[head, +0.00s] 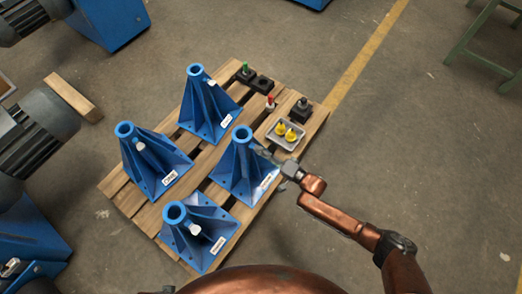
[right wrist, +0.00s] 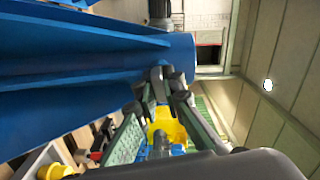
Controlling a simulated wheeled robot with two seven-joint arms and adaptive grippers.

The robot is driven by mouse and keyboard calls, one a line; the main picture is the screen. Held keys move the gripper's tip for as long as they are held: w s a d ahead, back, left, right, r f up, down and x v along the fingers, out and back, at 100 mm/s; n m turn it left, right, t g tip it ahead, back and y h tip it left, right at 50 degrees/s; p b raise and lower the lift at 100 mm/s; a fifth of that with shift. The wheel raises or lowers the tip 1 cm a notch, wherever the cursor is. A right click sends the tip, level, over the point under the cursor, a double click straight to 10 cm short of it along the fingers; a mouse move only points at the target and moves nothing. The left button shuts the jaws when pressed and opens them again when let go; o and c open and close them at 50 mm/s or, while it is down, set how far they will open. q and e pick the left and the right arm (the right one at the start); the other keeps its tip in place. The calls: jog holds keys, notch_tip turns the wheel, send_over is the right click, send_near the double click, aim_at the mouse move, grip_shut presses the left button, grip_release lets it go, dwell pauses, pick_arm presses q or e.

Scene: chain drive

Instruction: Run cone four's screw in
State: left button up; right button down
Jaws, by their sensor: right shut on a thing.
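My right gripper (head: 275,160) is at the upper side of the right-hand cone (head: 241,165), where the other cones carry a pale screw head. In the right wrist view the right gripper (right wrist: 165,85) has its dark fingertips closed in beside the tube end of the blue cone (right wrist: 70,60). It is shut on that cone's screw, which the fingers mostly hide. Something yellow (right wrist: 167,124) shows between the fingers; I cannot tell how far off it is. My left gripper is not in view.
A grey tray (head: 285,145) with yellow parts lies right of the held cone. Dark blocks (head: 301,111) with red and green pieces stand near the pallet's far right edge. The other cones (head: 210,105) stand close by. The floor right of the pallet (head: 128,215) is clear.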

jog(key=shift+s+f+m, duration=0.2)
jog(key=shift+f+m, duration=0.15)
jog(key=shift+m, duration=0.35)
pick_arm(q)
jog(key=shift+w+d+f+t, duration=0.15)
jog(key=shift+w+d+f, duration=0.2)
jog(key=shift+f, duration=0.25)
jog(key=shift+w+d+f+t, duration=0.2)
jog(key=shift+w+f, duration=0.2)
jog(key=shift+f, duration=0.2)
pick_arm(e)
jog(key=shift+m, duration=0.7)
jog(key=shift+r, duration=0.1)
jog(key=c, duration=2)
grip_release()
jog(key=shift+w+r, duration=0.1)
jog(key=shift+c, duration=0.2)
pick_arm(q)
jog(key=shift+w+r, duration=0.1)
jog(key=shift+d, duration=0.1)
pick_arm(e)
jog(key=shift+r, duration=0.1)
jog(key=v, duration=1.2)
